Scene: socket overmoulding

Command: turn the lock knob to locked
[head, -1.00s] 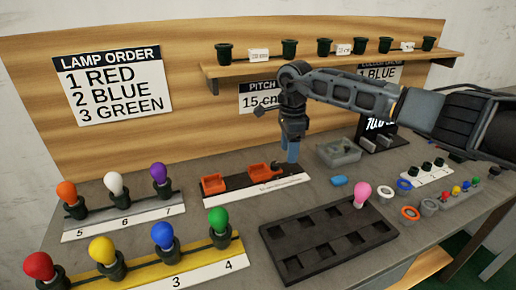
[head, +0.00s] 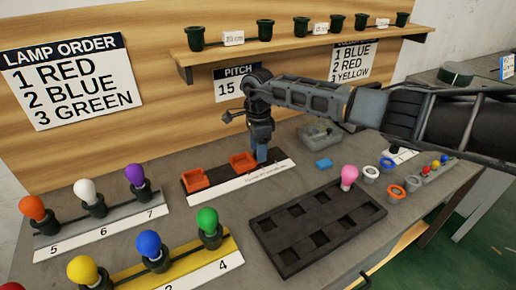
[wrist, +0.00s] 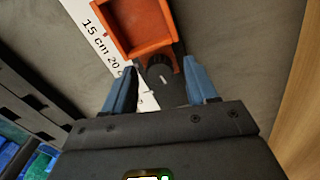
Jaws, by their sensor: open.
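The lock knob (wrist: 159,68) is a dark round knob with a short white mark, seen in the wrist view just beyond an orange cradle (wrist: 134,24). My gripper (wrist: 164,82) is open, with its blue fingers on either side of the knob. I cannot tell whether the fingers touch it. In the head view my gripper (head: 262,155) points down at the right end of the white-labelled rail (head: 225,187), beside the right orange cradle (head: 242,161). The knob is hidden there behind the fingers. The rail's locked marking is not readable.
A second orange cradle (head: 195,179) sits left on the rail. A dark compartment tray (head: 318,228) lies in front. A shelf (head: 300,45) with dark sockets is above.

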